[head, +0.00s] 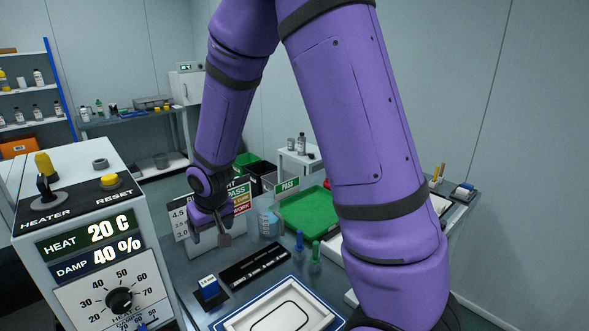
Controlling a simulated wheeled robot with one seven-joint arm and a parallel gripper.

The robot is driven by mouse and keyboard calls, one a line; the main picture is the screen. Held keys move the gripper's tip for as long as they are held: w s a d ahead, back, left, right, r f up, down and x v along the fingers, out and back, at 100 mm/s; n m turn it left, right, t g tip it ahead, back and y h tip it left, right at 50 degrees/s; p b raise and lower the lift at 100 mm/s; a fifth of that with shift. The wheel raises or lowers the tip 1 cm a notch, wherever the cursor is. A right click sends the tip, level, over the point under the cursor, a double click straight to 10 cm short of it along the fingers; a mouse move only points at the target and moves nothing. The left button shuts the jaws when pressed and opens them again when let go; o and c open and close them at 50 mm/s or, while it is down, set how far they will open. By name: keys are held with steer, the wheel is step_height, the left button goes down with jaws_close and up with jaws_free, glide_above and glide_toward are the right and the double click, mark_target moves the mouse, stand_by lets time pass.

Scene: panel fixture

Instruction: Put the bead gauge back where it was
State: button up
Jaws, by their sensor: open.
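My gripper (211,237) is open, pointing down in front of a white sign board (180,221) with numbers and coloured PASS and WORK bands. A small dark grey flat piece (225,240) shows at its right finger. I cannot tell whether this is the bead gauge or part of the finger. A black slotted holder (232,278) with slim silvery tools lies on the grey bench just below and right of the gripper. I cannot make out the bead gauge for certain; the gripper and arm hide part of the bench.
A blue block (208,289), a blue bottle (299,240), a green bottle (315,252) and a beaker (269,221) stand nearby. A white tray (235,324) is at the front, a green tray (308,211) behind. The heater cabinet (95,240) stands close on the left.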

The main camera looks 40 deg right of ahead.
steer(key=s+d+v, duration=0.1)
steer(key=d+v, duration=0.1)
steer(key=v, duration=0.8)
steer(key=s+d+r, duration=0.1)
steer(key=s+r, duration=0.6)
steer(key=s, duration=0.4)
steer(key=s+d+r+t, duration=0.1)
steer(key=s+r, duration=0.6)
steer(key=s, duration=0.4)
steer(key=shift+s+d+r+t, duration=0.2)
steer(key=shift+d+r+t, duration=0.1)
steer(key=shift+d+r, duration=0.1)
